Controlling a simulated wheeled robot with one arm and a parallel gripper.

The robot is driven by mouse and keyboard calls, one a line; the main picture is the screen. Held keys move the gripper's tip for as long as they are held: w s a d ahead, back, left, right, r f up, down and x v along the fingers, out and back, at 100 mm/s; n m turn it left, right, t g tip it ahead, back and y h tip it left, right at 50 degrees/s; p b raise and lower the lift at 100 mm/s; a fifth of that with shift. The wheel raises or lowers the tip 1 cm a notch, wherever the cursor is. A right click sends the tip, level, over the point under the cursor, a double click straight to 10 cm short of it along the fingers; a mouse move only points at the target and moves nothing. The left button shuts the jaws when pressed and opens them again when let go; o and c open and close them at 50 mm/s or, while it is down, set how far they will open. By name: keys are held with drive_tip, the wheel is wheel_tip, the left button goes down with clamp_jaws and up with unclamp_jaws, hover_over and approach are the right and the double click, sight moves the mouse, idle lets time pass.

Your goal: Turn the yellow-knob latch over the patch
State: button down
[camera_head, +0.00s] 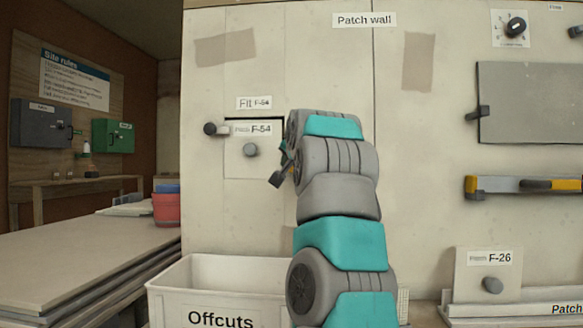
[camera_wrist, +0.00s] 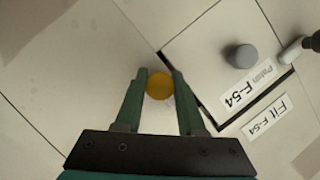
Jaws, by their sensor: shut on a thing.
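The yellow knob (camera_wrist: 159,85) is between the fingers of my gripper (camera_wrist: 158,86) in the wrist view, and the gripper is shut on it. It sits just outside the edge of the patch. The patch F-54 (camera_head: 236,165) is a pale panel with a grey knob, in the wall opening under the label "Fit F-54"; it also shows in the wrist view (camera_wrist: 205,60). A dark gap runs along its top. In the head view my arm hides the yellow knob and the patch's right side. The yellow knob's latch bar is not clearly visible.
A dark-knobbed latch (camera_head: 211,129) with a pale bar reaches the patch's upper left edge. A white Offcuts bin (camera_head: 195,275) stands below. Patch F-26 (camera_head: 470,270) leans at lower right. A grey panel (camera_head: 530,105) and yellow level (camera_head: 490,185) are on the wall at right.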

drive_tip(key=shift+d+r+n+h+p, duration=0.1)
drive_tip(key=shift+n+h+p, duration=0.3)
drive_tip(key=shift+n+p, duration=0.15)
drive_tip(key=shift+n, duration=0.25)
drive_tip(key=shift+n+g+h+p, duration=0.4)
drive_tip(key=shift+n+h+p, duration=0.4)
drive_tip(key=shift+n+p, duration=0.3)
drive_tip(key=n+h+p, duration=0.2)
drive_tip(key=p, duration=0.1)
drive_tip(key=shift+r+n+p, duration=0.1)
drive_tip(key=shift+n+p, duration=0.25)
drive_tip(key=shift+n, duration=0.05)
drive_tip(key=n+h+p, duration=0.2)
drive_tip(key=n+p, duration=0.1)
drive_tip(key=shift+n+h+p, duration=0.9)
drive_tip(key=shift+n+p, duration=0.25)
drive_tip(key=shift+n, duration=0.05)
drive_tip(key=shift+t, duration=0.3)
